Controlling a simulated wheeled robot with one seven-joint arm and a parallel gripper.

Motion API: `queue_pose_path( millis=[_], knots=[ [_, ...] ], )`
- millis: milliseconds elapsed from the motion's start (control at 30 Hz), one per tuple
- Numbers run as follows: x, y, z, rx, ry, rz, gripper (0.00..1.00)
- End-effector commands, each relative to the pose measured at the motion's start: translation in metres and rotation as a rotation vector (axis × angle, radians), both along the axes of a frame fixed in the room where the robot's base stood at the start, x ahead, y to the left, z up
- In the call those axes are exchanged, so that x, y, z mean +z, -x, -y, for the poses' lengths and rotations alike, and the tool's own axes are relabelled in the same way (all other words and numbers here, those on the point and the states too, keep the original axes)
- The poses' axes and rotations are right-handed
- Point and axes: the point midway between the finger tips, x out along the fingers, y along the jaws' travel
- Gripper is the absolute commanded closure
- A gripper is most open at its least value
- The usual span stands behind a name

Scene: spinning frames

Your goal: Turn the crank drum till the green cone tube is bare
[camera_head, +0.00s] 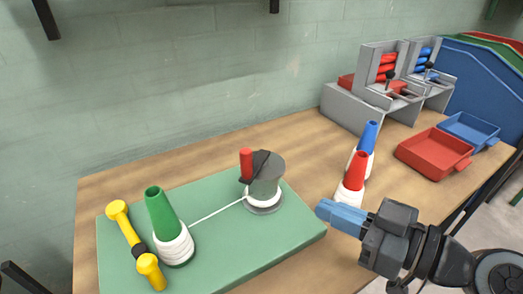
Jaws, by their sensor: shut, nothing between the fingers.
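The green cone tube (161,211) stands upright at the left of the green board, with white yarn wound around its lower part. A white strand runs from it to the crank drum (265,179), a grey drum with a dark arm on top and an upright red handle (246,163). White yarn is also around the drum's lower part. My gripper (325,210) has blue fingers and is shut and empty, at the right of the board, apart from the drum and its handle. The far side of the drum is hidden.
The green board (225,250) lies on the wooden table (305,140). A yellow dumbbell-shaped piece (134,240) is left of the green cone. Red (358,168) and blue (369,137) cones with white yarn stand near my gripper. Red (432,150) and blue (470,128) trays and grey machines (375,95) are at the right.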

Motion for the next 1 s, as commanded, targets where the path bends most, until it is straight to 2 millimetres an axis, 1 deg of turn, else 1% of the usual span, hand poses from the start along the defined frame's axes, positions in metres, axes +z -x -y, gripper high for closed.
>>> queue_pose_path(
  millis=[33,100,200,367,467,800,1000],
  knots=[
    [0.010,0.009,0.006,0.007,-0.032,0.017,1.00],
    [0.018,0.018,0.010,0.022,-0.071,0.045,1.00],
    [0.025,0.025,0.013,0.032,-0.103,0.070,1.00],
    [0.028,0.023,0.008,0.036,-0.117,0.081,1.00],
    [0.029,0.016,-0.004,0.038,-0.116,0.080,1.00],
    [0.030,-0.019,-0.061,0.039,-0.114,0.078,1.00],
    [0.030,-0.037,-0.088,0.038,-0.114,0.079,1.00]
  ],
)
